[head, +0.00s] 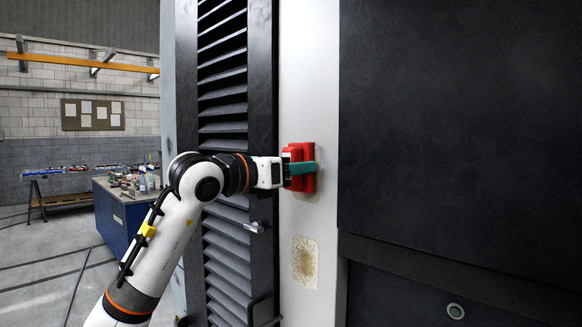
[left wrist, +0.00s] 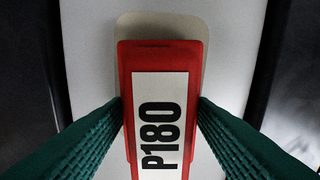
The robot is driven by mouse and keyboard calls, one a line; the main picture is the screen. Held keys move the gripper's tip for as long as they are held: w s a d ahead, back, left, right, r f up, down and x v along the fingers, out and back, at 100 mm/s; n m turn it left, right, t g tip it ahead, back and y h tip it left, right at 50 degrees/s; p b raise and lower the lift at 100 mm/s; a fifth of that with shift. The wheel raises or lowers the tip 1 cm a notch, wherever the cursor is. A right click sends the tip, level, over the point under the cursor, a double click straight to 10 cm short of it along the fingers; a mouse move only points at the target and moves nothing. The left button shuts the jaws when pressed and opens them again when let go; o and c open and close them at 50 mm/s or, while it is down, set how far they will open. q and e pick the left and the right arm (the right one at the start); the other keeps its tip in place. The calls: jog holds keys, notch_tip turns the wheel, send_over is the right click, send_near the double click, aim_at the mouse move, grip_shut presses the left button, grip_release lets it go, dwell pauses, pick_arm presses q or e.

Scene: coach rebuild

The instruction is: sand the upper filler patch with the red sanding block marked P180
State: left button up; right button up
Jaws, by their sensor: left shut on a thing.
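The red sanding block (head: 309,151) is against the pale panel strip, with a white label reading P180 that shows in the left wrist view (left wrist: 158,110). My left gripper (head: 300,169) is shut on it, its green fingers on both sides of the block. The upper filler patch (left wrist: 187,22) is a beige rounded area behind the block; its edge shows around the block's top and sides in the left wrist view. In the head view the block and gripper hide most of it. The lower filler patch (head: 305,262), brown and speckled, is below the block. My right gripper is not in view.
A black louvred panel (head: 223,120) with a handle (head: 254,228) stands left of the strip. A large dark panel (head: 460,120) is to the right. A blue workbench (head: 122,218) with tools and another table stand far left.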

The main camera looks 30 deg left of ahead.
pick_arm(q)
jog(key=shift+f+b, duration=3.2)
jog(key=shift+f, duration=0.5)
jog(key=shift+s+a+b, duration=0.2)
jog(key=shift+s+b, duration=0.1)
jog(key=shift+s, duration=0.15)
jog(key=b, duration=0.2)
send_near(305, 203)
jog(key=shift+w, duration=0.2)
